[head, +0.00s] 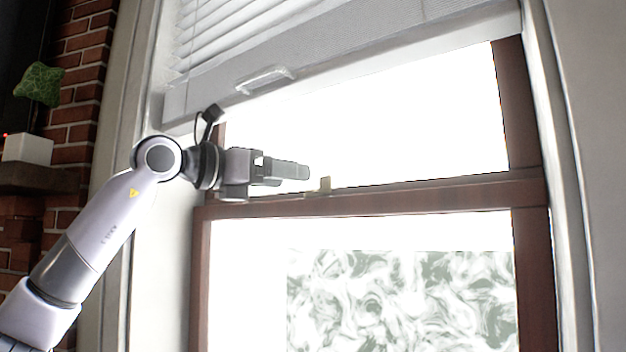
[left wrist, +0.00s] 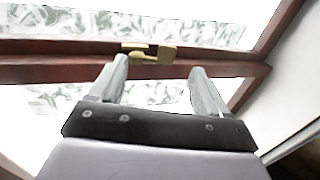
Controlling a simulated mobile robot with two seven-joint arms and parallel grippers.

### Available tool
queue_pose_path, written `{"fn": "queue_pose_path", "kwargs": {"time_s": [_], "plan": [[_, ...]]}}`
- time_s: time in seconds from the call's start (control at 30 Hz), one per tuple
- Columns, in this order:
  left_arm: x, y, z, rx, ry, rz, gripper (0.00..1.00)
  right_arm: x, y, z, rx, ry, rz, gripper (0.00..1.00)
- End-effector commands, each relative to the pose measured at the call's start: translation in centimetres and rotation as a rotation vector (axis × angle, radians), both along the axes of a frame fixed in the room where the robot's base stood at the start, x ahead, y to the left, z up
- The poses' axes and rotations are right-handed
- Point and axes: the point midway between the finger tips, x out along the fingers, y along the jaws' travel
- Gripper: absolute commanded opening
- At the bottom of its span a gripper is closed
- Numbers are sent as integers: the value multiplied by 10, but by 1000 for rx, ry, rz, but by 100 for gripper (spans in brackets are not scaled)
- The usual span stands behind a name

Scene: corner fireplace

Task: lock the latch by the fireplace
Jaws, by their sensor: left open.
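The latch (head: 325,184) is a small brass-coloured piece on the middle rail of the brown-framed window. It also shows in the left wrist view (left wrist: 152,53), on the rail just beyond and between my fingertips. My left gripper (head: 308,171) reaches in from the left along the rail, with its fingertips just short of the latch in the head view. In the left wrist view the two fingers (left wrist: 158,68) stand apart with nothing between them. I cannot tell how the latch lever is turned. My right gripper is not in view.
A white blind (head: 330,58) with a pull handle (head: 266,78) hangs above my left gripper. The window rail (head: 430,194) runs close under the gripper. A brick fireplace (head: 82,90) with a potted plant (head: 38,85) on its mantel (head: 38,178) is at the left.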

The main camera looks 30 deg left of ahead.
Motion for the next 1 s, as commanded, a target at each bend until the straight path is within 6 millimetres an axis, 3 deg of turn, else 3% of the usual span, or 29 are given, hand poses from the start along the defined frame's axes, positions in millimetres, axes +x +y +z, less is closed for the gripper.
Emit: {"fn": "queue_pose_path", "kwargs": {"time_s": [0.33, 0.73, 0.77, 0.9, 1.0], "plan": [[49, -18, 1, 1, 4, -4, 77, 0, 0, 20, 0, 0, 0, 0], [59, -22, -1, 0, 1, -4, 77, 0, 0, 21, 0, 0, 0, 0], [59, -22, -1, 0, 1, -4, 70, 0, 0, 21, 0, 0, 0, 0], [59, -21, -1, 0, 1, -4, 25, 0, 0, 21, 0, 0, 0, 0], [59, -22, -1, 0, 1, -4, 20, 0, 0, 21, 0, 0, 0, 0]]}}
